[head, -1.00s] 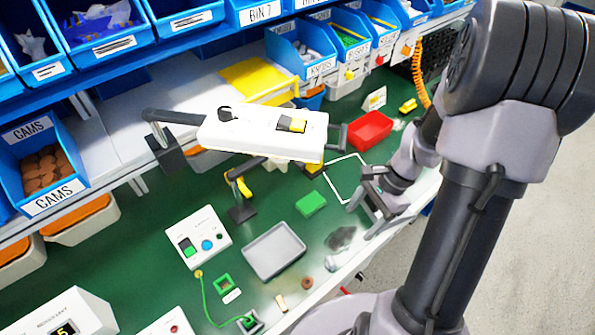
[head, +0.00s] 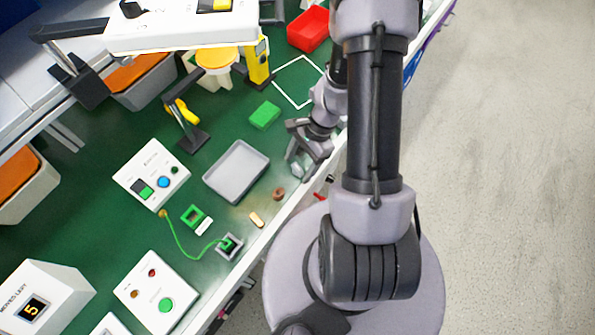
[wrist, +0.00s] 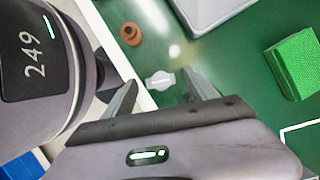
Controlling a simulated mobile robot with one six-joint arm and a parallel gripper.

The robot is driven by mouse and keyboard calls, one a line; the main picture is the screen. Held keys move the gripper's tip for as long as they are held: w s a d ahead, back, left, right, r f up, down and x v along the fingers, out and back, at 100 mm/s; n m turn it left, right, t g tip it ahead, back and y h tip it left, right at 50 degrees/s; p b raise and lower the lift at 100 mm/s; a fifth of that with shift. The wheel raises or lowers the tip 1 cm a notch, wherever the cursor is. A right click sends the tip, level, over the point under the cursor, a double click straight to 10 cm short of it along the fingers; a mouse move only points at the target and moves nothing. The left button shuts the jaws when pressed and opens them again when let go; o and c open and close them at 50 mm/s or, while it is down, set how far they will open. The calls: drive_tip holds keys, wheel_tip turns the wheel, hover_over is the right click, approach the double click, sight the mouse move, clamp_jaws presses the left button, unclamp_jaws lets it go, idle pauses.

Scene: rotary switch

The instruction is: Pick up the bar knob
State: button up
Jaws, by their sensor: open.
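A small pale grey knob, round with a bar across it, appears to be the bar knob. It lies on the green bench top near the front edge, and shows in the wrist view (wrist: 160,81) and, partly covered, in the head view (head: 297,171). My gripper (head: 298,157) is low over the bench there. In the wrist view my gripper (wrist: 162,82) is open, with a fingertip to either side of the knob in the picture. Nothing is held. I cannot tell how much height separates the tips from the knob.
A brown round knob (head: 278,193) and a tan oblong piece (head: 256,219) lie nearby along the bench edge. A grey tray (head: 237,172) is to the left, and a green block (head: 265,115) lies farther back. A red bin (head: 308,30) stands beyond.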

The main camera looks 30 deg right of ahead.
drive_tip(key=c, duration=1.4)
drive_tip(key=shift+r, duration=0.15)
